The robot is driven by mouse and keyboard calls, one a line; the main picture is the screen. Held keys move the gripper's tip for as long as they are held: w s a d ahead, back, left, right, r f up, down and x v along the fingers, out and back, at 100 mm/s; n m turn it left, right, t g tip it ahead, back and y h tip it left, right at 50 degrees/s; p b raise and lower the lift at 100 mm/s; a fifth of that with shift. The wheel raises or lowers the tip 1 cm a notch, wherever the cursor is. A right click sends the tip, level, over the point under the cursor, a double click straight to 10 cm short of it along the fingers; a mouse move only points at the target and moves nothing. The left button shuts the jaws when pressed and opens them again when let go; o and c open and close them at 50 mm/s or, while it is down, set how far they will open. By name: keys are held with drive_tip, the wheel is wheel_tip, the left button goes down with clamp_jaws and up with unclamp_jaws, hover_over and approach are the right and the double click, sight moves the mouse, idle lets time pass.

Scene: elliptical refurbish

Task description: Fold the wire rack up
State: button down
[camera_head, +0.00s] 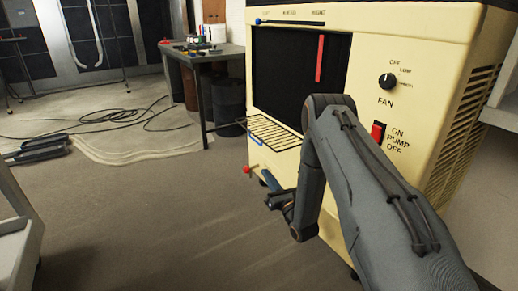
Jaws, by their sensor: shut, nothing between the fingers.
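The wire rack (268,131) is a black grid that sticks out roughly level from the lower front of a cream machine (300,17). A small blue part (256,141) shows at its near-left edge. My gripper (272,199) is below the rack and apart from it, in front of the machine's lower side. It is small and dark here, and its fingers are shut with nothing visible in them. My arm covers part of the machine's front and possibly the rack's right end.
The machine has a fan knob (387,81), a red pump switch (378,131) and a red vertical bar (320,58). A red knob (247,169) shows low left of it. A workbench (205,53) stands behind, with cables (130,120) on the floor.

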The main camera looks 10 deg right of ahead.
sight(267, 134)
drive_tip(key=w+a+r+b, duration=0.1)
drive_tip(key=w+r+b, duration=0.3)
drive_tip(key=w, duration=0.6)
drive_tip(key=shift+a+r+b, duration=0.3)
drive_tip(key=shift+r, duration=0.8)
drive_tip(key=shift+r, duration=0.1)
